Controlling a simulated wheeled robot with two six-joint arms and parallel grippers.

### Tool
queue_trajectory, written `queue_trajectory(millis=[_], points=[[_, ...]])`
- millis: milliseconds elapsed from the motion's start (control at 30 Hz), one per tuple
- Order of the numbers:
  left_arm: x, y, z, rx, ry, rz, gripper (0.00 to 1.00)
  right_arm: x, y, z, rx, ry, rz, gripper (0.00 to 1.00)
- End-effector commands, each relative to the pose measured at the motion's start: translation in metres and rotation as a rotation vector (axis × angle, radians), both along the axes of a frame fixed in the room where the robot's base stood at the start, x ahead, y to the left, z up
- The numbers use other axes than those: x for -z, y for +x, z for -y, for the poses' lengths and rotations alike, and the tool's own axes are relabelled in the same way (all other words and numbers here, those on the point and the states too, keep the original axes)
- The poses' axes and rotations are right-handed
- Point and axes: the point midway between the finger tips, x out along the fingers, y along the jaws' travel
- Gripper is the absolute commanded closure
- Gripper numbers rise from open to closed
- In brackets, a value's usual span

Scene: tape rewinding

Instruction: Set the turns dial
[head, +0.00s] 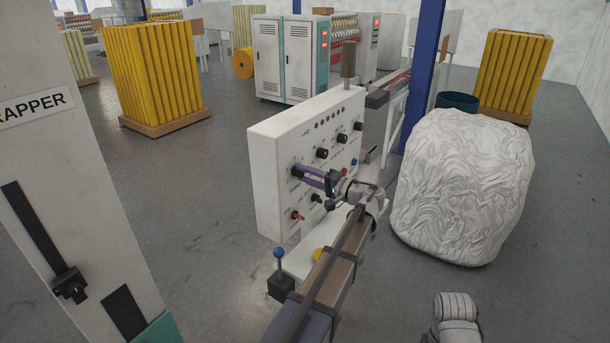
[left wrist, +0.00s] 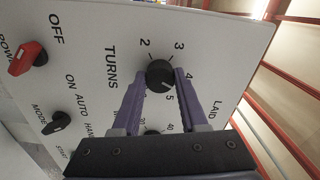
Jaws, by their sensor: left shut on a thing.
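The panel carries other controls: a red power switch (left wrist: 28,58), a black mode switch (left wrist: 56,122) and another dial partly hidden below my fingers. A blue-knobbed lever (head: 280,254) stands in front. A large white wrapped bale (head: 465,185) stands right of the panel.

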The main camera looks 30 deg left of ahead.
Motion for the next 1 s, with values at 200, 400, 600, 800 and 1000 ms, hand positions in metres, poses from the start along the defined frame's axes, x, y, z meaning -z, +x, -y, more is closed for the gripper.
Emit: queue_trajectory(millis=[200, 400, 600, 800, 1000], points=[[-0.0001, 0.0000, 0.0000, 0.000, 0.015, -0.200, 1.00, -0.0002, 0.0000, 0.0000, 0.000, 0.000, 0.000, 0.50], [-0.0002, 0.0001, 0.0000, 0.000, 0.028, -0.364, 1.00, -0.0004, 0.0000, 0.0000, 0.000, 0.000, 0.000, 0.50], [-0.0003, 0.0000, 0.0000, 0.000, 0.037, -0.489, 1.00, -0.0005, 0.0000, 0.0000, 0.000, 0.000, 0.000, 0.50], [-0.0003, 0.0001, 0.0000, 0.000, 0.044, -0.568, 1.00, -0.0005, 0.0000, 0.0000, 0.000, 0.000, 0.000, 0.50], [-0.0003, 0.0001, 0.0000, 0.000, 0.047, -0.608, 1.00, -0.0006, 0.0000, 0.0000, 0.000, 0.000, 0.000, 0.50]])
